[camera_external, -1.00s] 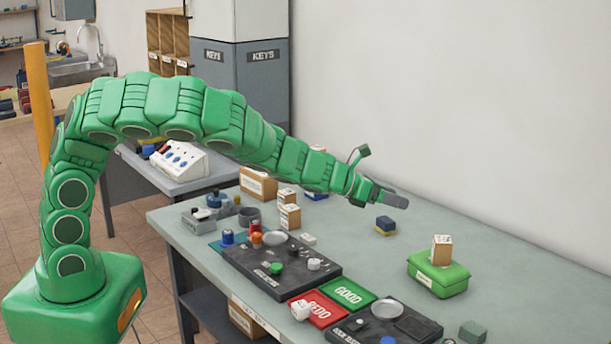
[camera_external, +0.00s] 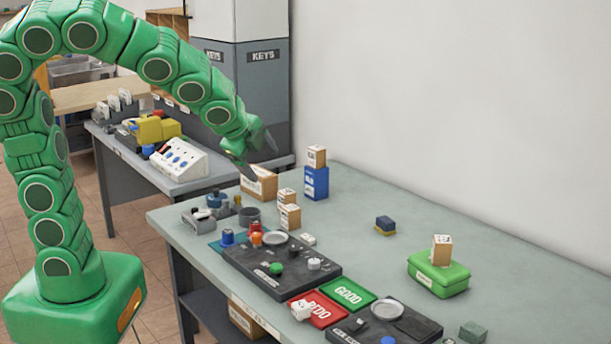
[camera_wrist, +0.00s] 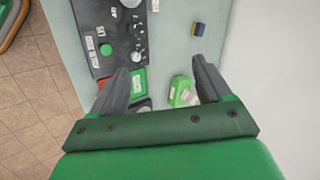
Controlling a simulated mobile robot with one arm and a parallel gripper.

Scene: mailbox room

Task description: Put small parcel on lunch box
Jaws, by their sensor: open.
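A small brown parcel (camera_external: 442,251) with a white label stands upright on top of the green lunch box (camera_external: 424,280) at the right of the table. In the wrist view the green lunch box (camera_wrist: 176,85) shows between my fingers, with the pale parcel (camera_wrist: 189,96) on it. My gripper (camera_external: 262,157) is over the table's far left end, near a larger brown box, well away from the lunch box. Its fingers also show in the wrist view (camera_wrist: 160,64), spread apart and with nothing held between them.
A tall blue box (camera_external: 316,184) with a small brown box (camera_external: 317,155) on top stands at the back edge. Several cartons stand left of it, including a large one (camera_external: 262,185). A dark tray (camera_external: 282,268) and red and green mats lie in front.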

